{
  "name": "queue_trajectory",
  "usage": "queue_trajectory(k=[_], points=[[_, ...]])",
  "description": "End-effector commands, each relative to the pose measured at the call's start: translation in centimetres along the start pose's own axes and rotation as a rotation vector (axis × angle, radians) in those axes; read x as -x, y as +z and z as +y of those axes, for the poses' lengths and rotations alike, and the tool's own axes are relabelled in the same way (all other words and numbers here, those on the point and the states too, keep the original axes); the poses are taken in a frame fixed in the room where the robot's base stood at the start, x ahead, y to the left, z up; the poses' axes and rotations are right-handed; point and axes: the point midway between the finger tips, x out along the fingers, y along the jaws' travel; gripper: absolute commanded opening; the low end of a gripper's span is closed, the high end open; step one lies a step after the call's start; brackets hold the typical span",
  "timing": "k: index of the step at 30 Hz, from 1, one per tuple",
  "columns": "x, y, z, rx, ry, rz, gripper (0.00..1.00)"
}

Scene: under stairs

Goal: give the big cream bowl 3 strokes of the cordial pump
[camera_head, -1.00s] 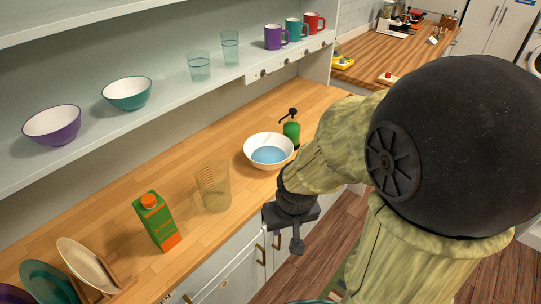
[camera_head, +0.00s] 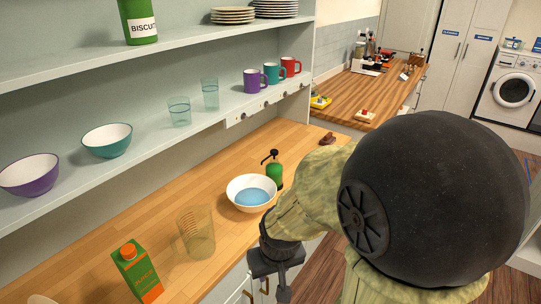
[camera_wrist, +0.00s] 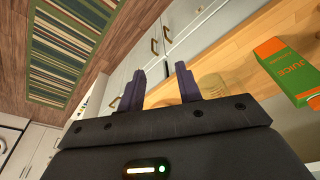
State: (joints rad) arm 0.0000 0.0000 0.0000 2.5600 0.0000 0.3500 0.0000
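The big cream bowl (camera_head: 238,203) stands upright on the wooden counter, with a blue round surface inside; I cannot tell whether that is liquid. Just behind it and to its right stands a green bottle (camera_head: 274,174) with a black pump head, the cordial pump. My gripper (camera_head: 280,289) is in front of the counter edge, below and apart from the bowl, partly cut by my arm. In the wrist view my gripper's two fingers (camera_wrist: 160,88) stand apart with nothing between them. The bowl and pump do not show in that view.
A clear jug (camera_head: 197,235) and a juice carton (camera_head: 137,272) stand on the counter left of the bowl. Bowls, glasses and mugs (camera_head: 255,80) are on the shelf above. Drawers and cupboard doors (camera_wrist: 150,50) lie below the counter edge. A striped rug (camera_wrist: 70,50) lies on the floor.

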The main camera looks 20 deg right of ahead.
Motion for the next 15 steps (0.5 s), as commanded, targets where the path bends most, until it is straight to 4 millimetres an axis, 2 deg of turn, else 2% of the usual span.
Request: queue_trajectory(k=[7,12,15], points=[[0.00,0.00,0.00,0.000,0.000,0.000,0.33],[0.00,0.00,0.00,0.000,0.000,0.000,0.00],[0.00,0.00,0.00,0.000,0.000,0.000,0.00]])
